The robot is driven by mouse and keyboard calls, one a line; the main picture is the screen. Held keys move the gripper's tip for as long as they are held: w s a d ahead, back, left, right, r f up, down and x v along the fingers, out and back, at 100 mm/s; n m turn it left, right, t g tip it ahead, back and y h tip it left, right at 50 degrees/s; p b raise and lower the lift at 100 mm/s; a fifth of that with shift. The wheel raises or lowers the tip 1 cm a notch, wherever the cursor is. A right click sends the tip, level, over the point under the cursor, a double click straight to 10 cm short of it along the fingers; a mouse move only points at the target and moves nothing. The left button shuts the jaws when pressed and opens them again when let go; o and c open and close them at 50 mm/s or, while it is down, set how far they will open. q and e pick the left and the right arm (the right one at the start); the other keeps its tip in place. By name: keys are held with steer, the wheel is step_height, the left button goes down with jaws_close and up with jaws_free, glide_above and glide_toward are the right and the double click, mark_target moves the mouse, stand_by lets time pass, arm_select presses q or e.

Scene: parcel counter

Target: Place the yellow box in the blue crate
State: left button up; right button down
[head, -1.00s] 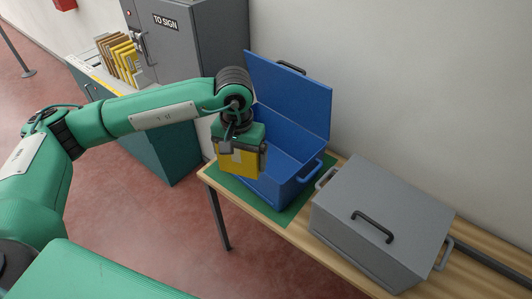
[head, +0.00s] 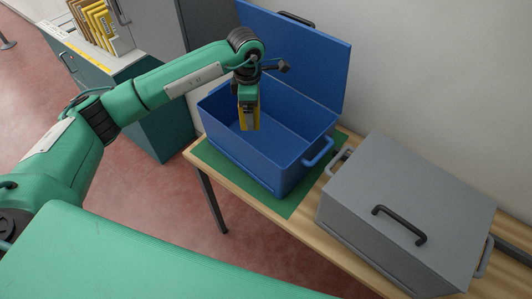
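The blue crate (head: 264,164) stands on a green mat on the wooden bench, with its lid raised at the back. The yellow box (head: 256,117) hangs narrow side on from my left gripper (head: 248,99), over the crate's opening. My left gripper points down and appears shut on the box, and the box's lower end is at about the level of the crate's rim or just inside it. I cannot tell its exact height. My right gripper is not in view.
A closed grey crate (head: 402,207) with a black handle stands right of the blue crate. The green mat (head: 292,204) lies under the blue crate on the wooden bench (head: 321,216). A teal cabinet (head: 160,125) with upright yellow and brown folders (head: 100,28) stands at the back left.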

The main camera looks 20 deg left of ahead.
arm_select(q)
steer(key=f+n, duration=0.1)
steer(key=w+f+n+b, duration=0.1)
steer(key=n, duration=0.1)
steer(key=f+n+b, duration=0.1)
steer(key=f, duration=0.1)
steer(key=shift+w+a+f, duration=0.1)
steer(key=shift+w+a, duration=0.05)
steer(key=shift+w, duration=0.15)
steer(key=f+n, duration=0.2)
steer(key=f, duration=0.1)
steer(key=w+f+n, duration=0.1)
steer(key=f, duration=0.2)
steer(key=f+n, duration=0.2)
steer(key=f, duration=0.1)
steer(key=shift+w+a+f+n, duration=0.3)
steer(key=shift+f, duration=0.05)
step_height(320, 180, down, 4)
steer(key=shift+f+p, duration=0.1)
steer(key=shift+p, duration=0.25)
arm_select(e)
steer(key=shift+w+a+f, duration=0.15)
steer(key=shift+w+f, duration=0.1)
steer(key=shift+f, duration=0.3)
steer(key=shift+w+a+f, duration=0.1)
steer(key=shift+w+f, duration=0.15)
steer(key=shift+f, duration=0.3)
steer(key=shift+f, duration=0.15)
